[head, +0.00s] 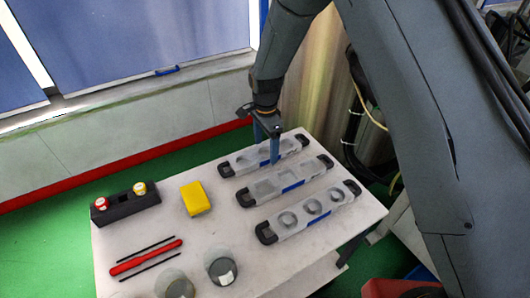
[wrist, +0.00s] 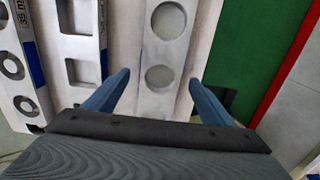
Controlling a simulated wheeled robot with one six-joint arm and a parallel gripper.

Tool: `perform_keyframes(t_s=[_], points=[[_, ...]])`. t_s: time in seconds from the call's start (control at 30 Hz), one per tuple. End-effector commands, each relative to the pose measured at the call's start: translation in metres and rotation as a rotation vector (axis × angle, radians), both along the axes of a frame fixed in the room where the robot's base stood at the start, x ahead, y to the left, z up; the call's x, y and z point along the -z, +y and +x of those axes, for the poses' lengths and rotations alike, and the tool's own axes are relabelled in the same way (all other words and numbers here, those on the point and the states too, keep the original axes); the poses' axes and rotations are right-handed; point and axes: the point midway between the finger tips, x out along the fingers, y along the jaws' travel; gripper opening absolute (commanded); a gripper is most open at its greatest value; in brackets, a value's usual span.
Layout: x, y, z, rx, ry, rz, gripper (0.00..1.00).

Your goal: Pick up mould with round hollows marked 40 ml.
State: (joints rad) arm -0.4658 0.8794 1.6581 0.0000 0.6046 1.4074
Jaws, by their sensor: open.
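The far mould (head: 258,159) is light grey with black ends and lies flat on the table. In the wrist view this mould (wrist: 158,50) shows round hollows between my fingers; no volume mark on it is readable. My gripper (head: 266,151) points down over it. In the wrist view its blue fingers (wrist: 158,80) are spread, one on each side of the mould, with nothing held. I cannot tell whether they touch it. Part of the mould is hidden by the gripper body.
The middle mould (head: 285,182) has squarish hollows. The near mould (head: 311,213) has round, ring-like hollows; its blue strip (wrist: 27,20) reads about "35 m". A yellow block (head: 195,198), a black holder with two capped jars (head: 126,206), a red tool (head: 146,257) and two beakers share the table.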

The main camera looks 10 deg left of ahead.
Motion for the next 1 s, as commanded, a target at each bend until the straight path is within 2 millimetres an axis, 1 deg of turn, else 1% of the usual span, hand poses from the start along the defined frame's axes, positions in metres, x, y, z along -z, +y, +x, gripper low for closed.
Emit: perform_keyframes(t_s=[0.13, 0.4, 0.47, 0.5, 0.67, 0.8, 0.83, 1.0], points=[[0.0105, -0.0006, -0.0001, 0.000, 0.000, 0.000, 0.77], [0.0124, -0.0002, 0.0002, 0.000, -0.001, 0.001, 0.77], [0.0124, -0.0002, 0.0002, 0.000, -0.001, 0.001, 0.66], [0.0124, -0.0002, 0.0001, 0.000, -0.001, 0.001, 0.60], [0.0123, -0.0001, 0.0000, 0.000, 0.000, 0.000, 0.33], [0.0122, -0.0001, -0.0001, -0.001, 0.000, 0.000, 0.09], [0.0122, -0.0001, -0.0001, -0.001, 0.000, 0.000, 0.05], [0.0111, 0.0003, 0.0008, 0.000, -0.002, 0.001, 0.05]])
